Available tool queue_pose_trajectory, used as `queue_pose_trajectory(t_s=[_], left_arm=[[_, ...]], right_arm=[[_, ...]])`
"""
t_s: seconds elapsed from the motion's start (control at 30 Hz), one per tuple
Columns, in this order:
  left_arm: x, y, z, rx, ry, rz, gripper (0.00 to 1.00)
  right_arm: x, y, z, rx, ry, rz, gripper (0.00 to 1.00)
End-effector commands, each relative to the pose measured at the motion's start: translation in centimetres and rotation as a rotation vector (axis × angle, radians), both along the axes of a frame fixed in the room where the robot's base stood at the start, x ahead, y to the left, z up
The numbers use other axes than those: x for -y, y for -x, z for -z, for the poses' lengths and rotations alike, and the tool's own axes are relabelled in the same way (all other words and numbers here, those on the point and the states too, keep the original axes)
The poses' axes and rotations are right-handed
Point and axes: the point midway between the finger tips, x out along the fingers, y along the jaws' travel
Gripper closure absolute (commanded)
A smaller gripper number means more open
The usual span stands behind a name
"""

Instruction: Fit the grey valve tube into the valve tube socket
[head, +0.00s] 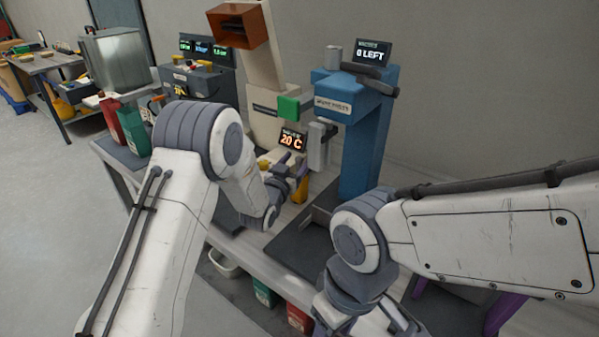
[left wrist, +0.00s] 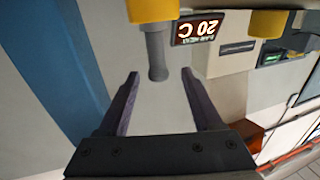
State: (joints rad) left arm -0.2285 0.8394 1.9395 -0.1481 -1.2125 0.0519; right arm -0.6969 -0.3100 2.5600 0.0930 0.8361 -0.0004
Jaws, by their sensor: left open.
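A grey tube (left wrist: 156,55) shows in the left wrist view, which looks upside down here. Its one end meets a yellow holder (left wrist: 152,10); its free end lies in the gap between my left fingertips. My left gripper (left wrist: 160,74) is open, with a purple finger on each side of the tube, and is not closed on it. In the head view my left gripper (head: 295,172) is low at the bench, beside a yellow holder (head: 300,190). I cannot tell whether this holder is the valve tube socket. My right gripper is out of view.
A blue press (head: 362,130) stands right of the left gripper. A cream machine with a 20 C display (head: 291,140) stands behind it. A second yellow holder (left wrist: 267,22) is near. Bins (head: 265,293) sit below the bench. My right forearm crosses the front right.

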Motion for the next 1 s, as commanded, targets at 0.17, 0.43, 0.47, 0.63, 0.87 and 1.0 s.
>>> queue_pose_trajectory(t_s=[0.17,0.43,0.47,0.63,0.87,1.0], left_arm=[[1.0,-2.3,-0.2,0.000,0.000,0.000,0.33],[1.7,-4.2,0.0,-0.001,0.001,-0.001,0.33],[1.7,-4.2,0.0,-0.001,0.001,-0.001,0.33],[1.7,-4.2,0.1,-0.001,0.001,-0.001,0.33],[1.7,-4.2,0.0,-0.001,0.000,-0.001,1.00],[1.7,-4.2,-0.1,0.002,0.001,0.000,1.00]], right_arm=[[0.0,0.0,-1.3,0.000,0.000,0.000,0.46],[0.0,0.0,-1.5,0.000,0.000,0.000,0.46],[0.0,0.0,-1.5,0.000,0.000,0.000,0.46],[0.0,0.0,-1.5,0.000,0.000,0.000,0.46],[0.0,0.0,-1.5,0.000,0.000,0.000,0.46],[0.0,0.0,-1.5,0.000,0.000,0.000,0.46]])
